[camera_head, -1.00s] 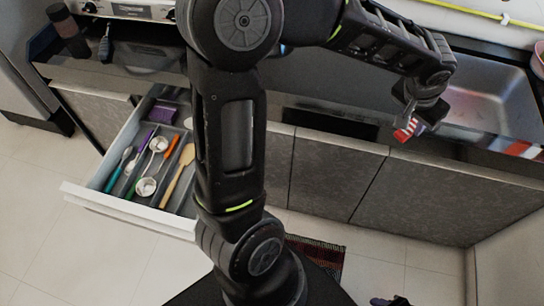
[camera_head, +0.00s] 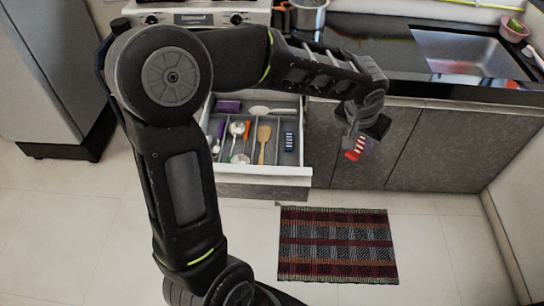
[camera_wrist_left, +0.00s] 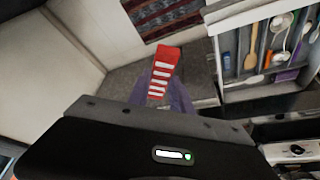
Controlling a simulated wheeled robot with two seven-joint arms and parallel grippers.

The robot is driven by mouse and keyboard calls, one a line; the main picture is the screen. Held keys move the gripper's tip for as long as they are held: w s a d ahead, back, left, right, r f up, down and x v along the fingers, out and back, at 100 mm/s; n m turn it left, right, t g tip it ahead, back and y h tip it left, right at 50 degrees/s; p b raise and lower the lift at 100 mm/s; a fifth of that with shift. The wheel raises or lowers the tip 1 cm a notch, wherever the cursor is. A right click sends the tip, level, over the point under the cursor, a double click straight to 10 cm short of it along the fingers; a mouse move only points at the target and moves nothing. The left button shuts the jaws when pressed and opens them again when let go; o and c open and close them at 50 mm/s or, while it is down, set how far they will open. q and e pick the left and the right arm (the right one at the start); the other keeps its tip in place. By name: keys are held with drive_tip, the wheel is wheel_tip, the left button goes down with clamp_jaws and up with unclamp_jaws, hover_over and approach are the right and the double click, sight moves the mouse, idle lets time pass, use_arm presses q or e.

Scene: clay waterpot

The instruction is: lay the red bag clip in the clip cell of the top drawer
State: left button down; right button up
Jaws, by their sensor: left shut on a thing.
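My left gripper (camera_head: 352,140) is shut on the red bag clip (camera_head: 356,149), which has white stripes. It holds the clip in the air to the right of the open top drawer (camera_head: 290,178). In the left wrist view the clip (camera_wrist_left: 165,66) juts out from between the fingers, with the drawer (camera_wrist_left: 262,98) off to the right. A blue and white striped piece, like another clip (camera_head: 289,141), lies in the drawer's right cell, with bare floor around it. My right gripper is not in view.
Other cells hold a wooden spatula (camera_head: 263,142), a ladle (camera_head: 240,158), a purple item (camera_head: 229,106) and a white spoon (camera_head: 272,111). The counter with the sink (camera_head: 470,52) is behind. A striped rug (camera_head: 337,245) lies on the clear floor in front.

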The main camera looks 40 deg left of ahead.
use_arm(q)
drive_tip(key=shift+w, duration=0.2)
drive_tip(key=w+a+f+n+g+y+b, duration=0.1)
drive_tip(key=a+f+n+b, duration=0.6)
drive_tip(key=a+f+b, duration=1.2)
drive_tip(key=a+f+y, duration=0.1)
drive_tip(key=a+f, duration=0.3)
drive_tip(key=a, duration=0.1)
drive_tip(key=shift+w+y, duration=0.3)
drive_tip(key=shift+y, duration=0.1)
wheel_tip(320, 180, down, 8)
drive_tip(key=b, duration=0.5)
drive_tip(key=shift+r, duration=0.1)
drive_tip(key=shift+f+b, duration=0.7)
drive_tip(key=shift+b, duration=0.25)
